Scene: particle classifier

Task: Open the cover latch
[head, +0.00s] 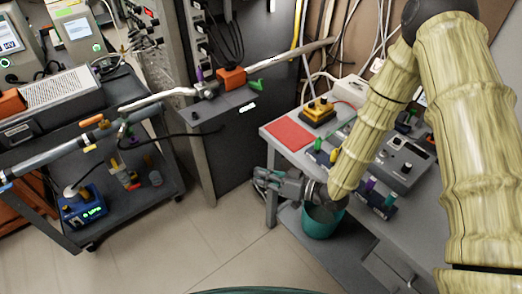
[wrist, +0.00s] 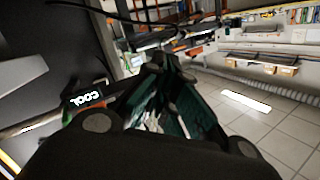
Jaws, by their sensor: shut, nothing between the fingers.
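My gripper (head: 262,181) is low beside the front left corner of the right-hand table, pointing left, and appears empty. In the wrist view its dark fingers (wrist: 158,68) reach up the middle of the picture, apart from any object. I cannot identify the cover latch with certainty. A dark cabinet (head: 233,135) stands left of my gripper. The cabinet is clearly apart from my gripper in the head view.
A black cart (head: 120,205) at left carries instruments and a blue device (head: 83,204). The right-hand table (head: 262,133) holds a red mat (head: 287,134) and a yellow device (head: 318,110). A teal bin (head: 322,222) is beneath my wrist. Open floor lies front left.

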